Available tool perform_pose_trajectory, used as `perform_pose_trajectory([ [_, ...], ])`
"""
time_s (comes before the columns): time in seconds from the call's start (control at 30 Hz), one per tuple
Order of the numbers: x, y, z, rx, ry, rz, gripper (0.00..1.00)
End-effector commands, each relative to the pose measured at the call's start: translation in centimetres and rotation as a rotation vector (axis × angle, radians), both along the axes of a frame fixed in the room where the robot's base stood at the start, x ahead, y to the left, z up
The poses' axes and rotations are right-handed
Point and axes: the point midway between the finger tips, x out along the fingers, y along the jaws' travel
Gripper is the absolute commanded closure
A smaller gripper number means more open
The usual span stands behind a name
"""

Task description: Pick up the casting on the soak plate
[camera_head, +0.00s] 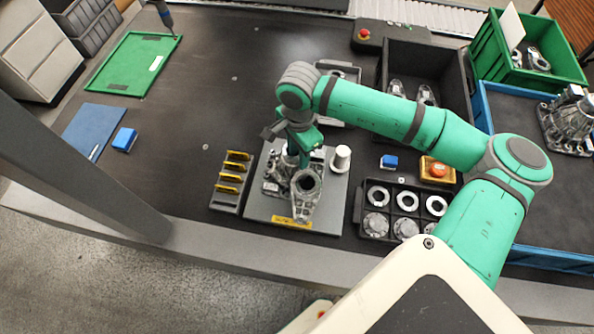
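The soak plate (334,210) is a light grey square plate with a yellow label on its front edge, lying on the dark table near the front middle. A grey metal casting (304,206) with a round bore stands on it, its narrow end toward the label. More grey metal parts (271,187) show at its left, and I cannot tell whether they belong to the same casting. My gripper (303,158) points down at the casting's far side, very close to it or touching. Its fingertips are hidden among arm and metal, so its opening does not show.
A white cylinder (341,159) stands at the plate's back right. A rack with yellow pieces (229,190) is close on the left. A black bin (462,86) stands behind. The table's left middle is clear.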

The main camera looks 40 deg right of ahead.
Motion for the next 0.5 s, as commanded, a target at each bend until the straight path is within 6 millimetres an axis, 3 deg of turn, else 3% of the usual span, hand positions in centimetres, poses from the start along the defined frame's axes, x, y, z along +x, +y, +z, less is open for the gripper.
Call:
perform_pose_trajectory([
  [0.03,0.0,-0.01,0.02,0.0,0.0,0.0,0.69],
  [0.17,0.0,-0.01,0.03,0.0,0.0,0.0,1.0],
  [0.5,0.07,-0.08,0.24,-0.002,-0.003,-0.001,1.0],
])
